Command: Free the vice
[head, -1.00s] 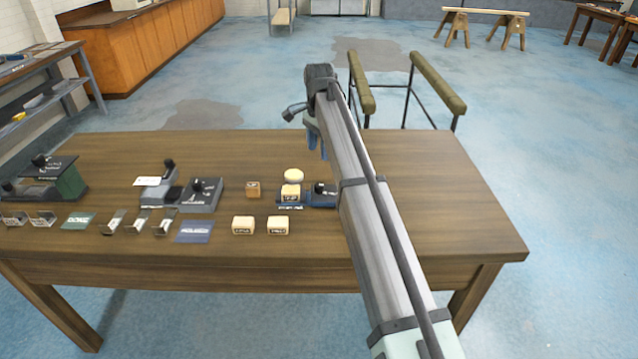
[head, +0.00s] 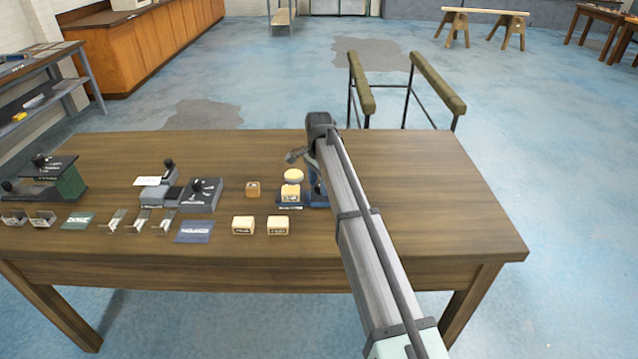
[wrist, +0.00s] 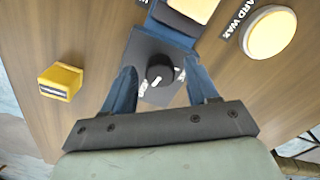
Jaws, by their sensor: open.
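The vice (head: 288,206) is a low blue and dark unit on the workbench, with a pale block (head: 291,193) seated in it. The wrist view shows the vice's dark plate (wrist: 146,48), with a round black knob (wrist: 160,70) bearing a white pointer mark. White lettering beside the knob is too small to read. My gripper (wrist: 161,74) is open, its blue fingers on either side of the knob with gaps visible. In the head view my arm hides the knob and part of the vice.
Grey (head: 201,195) and green (head: 70,182) units stand farther left. The bench's right side is clear.

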